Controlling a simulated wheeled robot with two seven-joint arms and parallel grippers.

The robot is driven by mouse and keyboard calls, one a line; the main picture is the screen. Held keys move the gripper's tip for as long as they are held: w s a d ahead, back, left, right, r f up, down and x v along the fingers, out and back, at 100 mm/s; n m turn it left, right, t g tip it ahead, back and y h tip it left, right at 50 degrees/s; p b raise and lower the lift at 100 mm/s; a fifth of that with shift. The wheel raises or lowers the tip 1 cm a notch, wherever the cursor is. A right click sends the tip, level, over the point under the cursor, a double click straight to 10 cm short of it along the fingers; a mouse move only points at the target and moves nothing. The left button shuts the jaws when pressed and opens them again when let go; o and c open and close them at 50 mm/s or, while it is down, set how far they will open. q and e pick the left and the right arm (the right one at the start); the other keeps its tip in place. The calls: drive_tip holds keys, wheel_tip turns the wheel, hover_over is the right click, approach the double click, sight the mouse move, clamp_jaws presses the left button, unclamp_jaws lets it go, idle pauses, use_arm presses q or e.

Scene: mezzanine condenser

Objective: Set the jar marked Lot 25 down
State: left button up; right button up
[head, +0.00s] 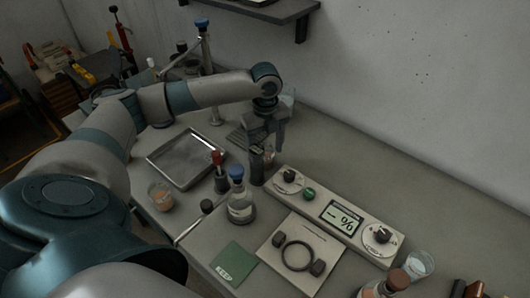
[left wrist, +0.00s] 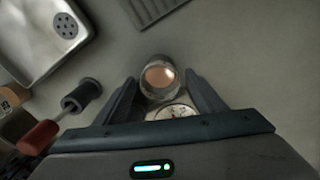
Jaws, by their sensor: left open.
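My left gripper (head: 268,148) is open above the bench, behind the blue-stoppered flask. A small glass jar with peach-coloured contents (left wrist: 158,77) stands between its spread fingers (left wrist: 165,95) in the left wrist view, seen from above. In the head view this jar (head: 268,155) is mostly hidden by the fingers. No lot mark on it can be read. Another jar with orange contents (head: 160,195) stands left of the flask, near the bench's front edge. A jar at the left edge of the wrist view (left wrist: 9,98) has a mark too small to read surely. My right gripper is not in view.
A metal tray (head: 187,185) lies left of the gripper. A red-handled tool in a dark holder (head: 221,180) and the flask (head: 240,210) stand in front. A meter panel (head: 330,215) lies to the right. Bare bench runs along the wall behind it.

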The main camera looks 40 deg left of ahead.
use_arm(q)
drive_tip(key=c, duration=1.2)
drive_tip(key=shift+c, duration=0.4)
drive_tip(key=shift+r, duration=0.25)
wheel_tip(320, 180, up, 17)
drive_tip(key=b, duration=0.3)
drive_tip(key=shift+r+b, duration=0.15)
drive_tip(key=shift+b, duration=0.15)
drive_tip(key=shift+r, duration=0.15)
idle(0.5)
